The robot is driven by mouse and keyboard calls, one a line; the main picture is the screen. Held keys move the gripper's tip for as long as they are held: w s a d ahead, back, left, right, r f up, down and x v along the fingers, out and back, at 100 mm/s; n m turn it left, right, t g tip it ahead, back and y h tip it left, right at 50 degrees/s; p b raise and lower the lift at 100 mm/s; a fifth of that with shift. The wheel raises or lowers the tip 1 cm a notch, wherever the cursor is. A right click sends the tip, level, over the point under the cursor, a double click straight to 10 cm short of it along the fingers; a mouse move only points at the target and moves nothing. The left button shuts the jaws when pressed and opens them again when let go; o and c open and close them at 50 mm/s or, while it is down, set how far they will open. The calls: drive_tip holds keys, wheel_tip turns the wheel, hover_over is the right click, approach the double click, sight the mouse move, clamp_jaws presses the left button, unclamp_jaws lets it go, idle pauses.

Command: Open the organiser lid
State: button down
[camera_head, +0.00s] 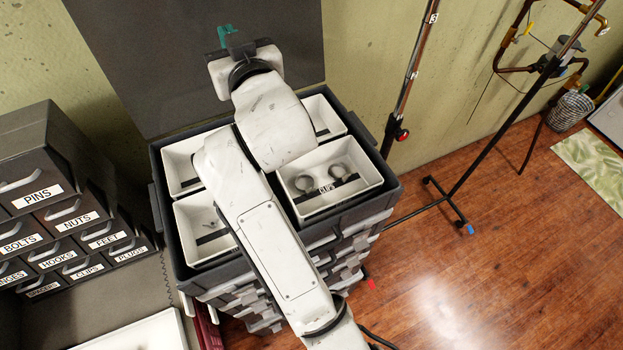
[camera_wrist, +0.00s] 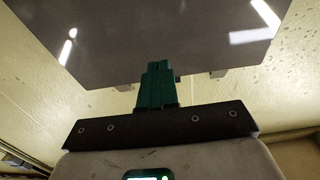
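The organiser (camera_head: 346,226) is a dark grey box with its lid (camera_head: 125,65) swung up, standing steeply behind the open top. White bins inside are exposed; one bin (camera_head: 345,203) is labelled CLIPS and holds two rings. My gripper (camera_head: 226,35) is in front of the raised lid, near its upper part. In the wrist view the lid (camera_wrist: 170,45) fills the upper middle, and my gripper's green fingers (camera_wrist: 158,75) are together, pointing towards it with nothing between them. Whether the fingertips touch the lid is unclear. My arm hides parts of the bins.
Dark labelled drawers (camera_head: 60,200) stand at the left, beside a white tray (camera_head: 140,332). A wheeled stand (camera_head: 450,195) and a pole (camera_head: 412,75) are at the right. A green wall (camera_head: 365,60) is close behind the lid. Wooden floor (camera_head: 520,270) is clear at the lower right.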

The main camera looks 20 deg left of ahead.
drive_tip(key=r+v, duration=0.1)
drive_tip(key=v, duration=0.7)
drive_tip(key=shift+s+d, duration=0.3)
idle(0.5)
drive_tip(key=shift+s+d, duration=0.1)
drive_tip(key=b+v, duration=0.2)
drive_tip(key=v, duration=0.8)
drive_tip(key=shift+s+d+b, duration=0.2)
drive_tip(key=shift+b, duration=0.2)
drive_tip(key=w+d+f+m+g+h+b, duration=0.2)
drive_tip(key=d+f+m+g+h, duration=0.55)
drive_tip(key=d+f, duration=1.75)
drive_tip(key=s+d+f+m+g+h, duration=0.2)
drive_tip(key=s+d+f+h, duration=0.4)
drive_tip(key=s+d+f, duration=1)
drive_tip(key=s+d+g, duration=0.1)
drive_tip(key=s, duration=0.2)
drive_tip(key=shift+f+m+g+b, duration=0.3)
drive_tip(key=shift+m+g, duration=0.05)
